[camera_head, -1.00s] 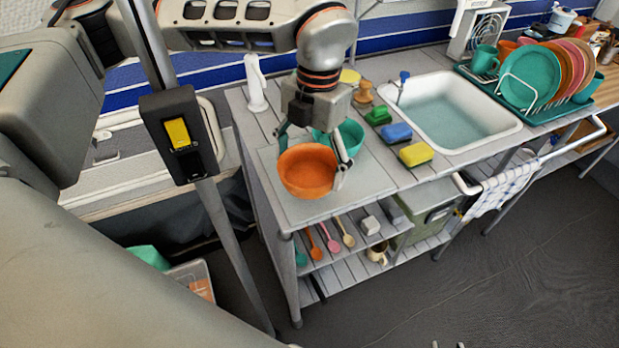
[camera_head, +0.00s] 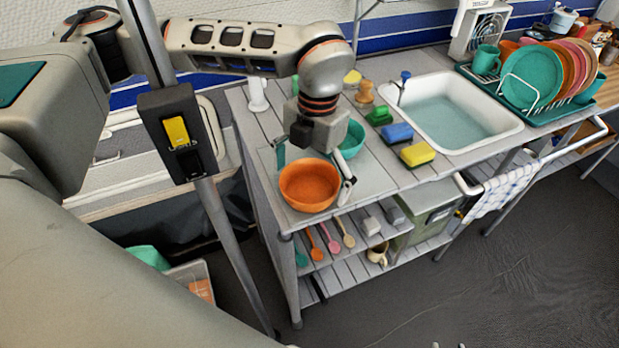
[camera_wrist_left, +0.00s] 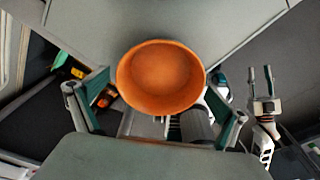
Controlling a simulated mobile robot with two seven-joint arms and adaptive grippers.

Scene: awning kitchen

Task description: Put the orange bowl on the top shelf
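The orange bowl (camera_head: 309,187) is upright near the front edge of the left end of the counter. I cannot tell whether it rests on the grey mat or is just above it. My left gripper (camera_head: 315,166) has its fingers spread wide on either side of it. In the left wrist view the bowl (camera_wrist_left: 160,78) sits between the spread fingers, with a narrow gap showing at each side. My right gripper (camera_wrist_left: 262,82) shows at the right of that view, fingers apart and empty. The top shelf (camera_head: 350,245) is under the counter, holding several spoons and small blocks.
A teal bowl (camera_head: 352,138) stands just behind the left gripper. Sponges (camera_head: 417,154) line the counter beside the sink (camera_head: 450,112). A dish rack (camera_head: 530,95) stands farther right. A green box (camera_head: 428,212) stands below. A grey post (camera_head: 235,250) crosses the left.

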